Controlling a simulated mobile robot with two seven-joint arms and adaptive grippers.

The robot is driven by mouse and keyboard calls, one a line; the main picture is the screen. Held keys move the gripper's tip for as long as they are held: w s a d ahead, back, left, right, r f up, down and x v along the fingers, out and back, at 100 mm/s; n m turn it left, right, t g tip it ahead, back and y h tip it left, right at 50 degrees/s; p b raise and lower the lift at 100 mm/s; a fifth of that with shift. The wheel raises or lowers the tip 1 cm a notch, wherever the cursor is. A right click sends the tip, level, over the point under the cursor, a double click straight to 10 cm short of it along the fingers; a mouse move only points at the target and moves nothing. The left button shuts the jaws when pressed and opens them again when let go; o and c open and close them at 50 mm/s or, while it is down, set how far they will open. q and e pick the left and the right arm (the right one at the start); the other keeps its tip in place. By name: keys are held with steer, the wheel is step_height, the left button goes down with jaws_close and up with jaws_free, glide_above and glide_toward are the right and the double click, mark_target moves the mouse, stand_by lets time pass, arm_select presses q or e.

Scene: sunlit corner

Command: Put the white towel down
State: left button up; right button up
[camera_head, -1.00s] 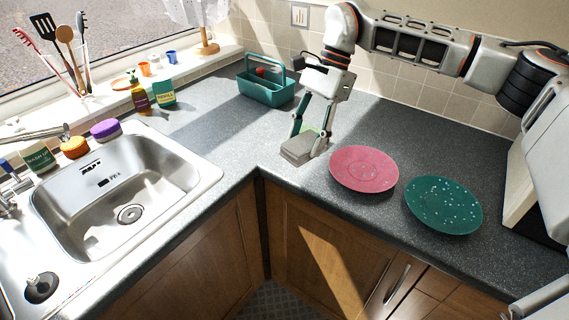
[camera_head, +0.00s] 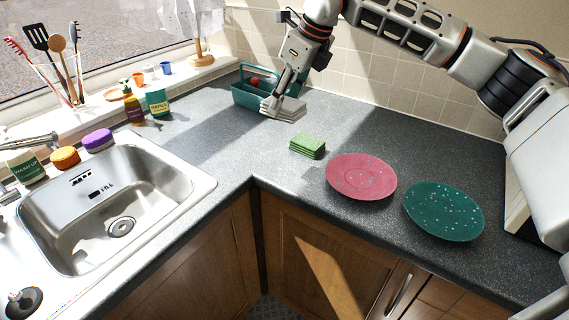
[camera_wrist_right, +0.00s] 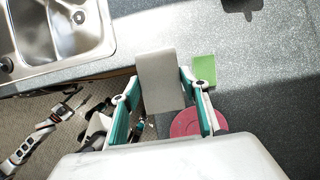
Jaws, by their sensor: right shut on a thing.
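The white towel (camera_head: 291,112) is a folded, pale grey-white pad in the head view, close to the front right of the teal caddy. My right gripper (camera_head: 276,103) is shut on it. In the right wrist view the towel (camera_wrist_right: 160,80) sits between the teal fingers of the gripper (camera_wrist_right: 160,92). I cannot tell for sure whether its underside touches the counter. My left gripper is not in view.
The teal caddy (camera_head: 247,98) stands by the back wall. A green sponge (camera_head: 307,146), a pink plate (camera_head: 361,176) and a dark green plate (camera_head: 444,210) lie on the counter (camera_head: 240,150). The sink (camera_head: 105,205) is at left. Counter between sink and sponge is clear.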

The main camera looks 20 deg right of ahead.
step_height(320, 180, down, 18)
steer(key=shift+r, duration=0.2)
steer(key=shift+f, duration=0.1)
stand_by(0.3)
steer(key=o, duration=1)
steer(key=shift+d+r, duration=0.15)
steer(key=shift+r, duration=0.3)
steer(key=v, duration=1.1)
steer(key=shift+s+r, duration=0.15)
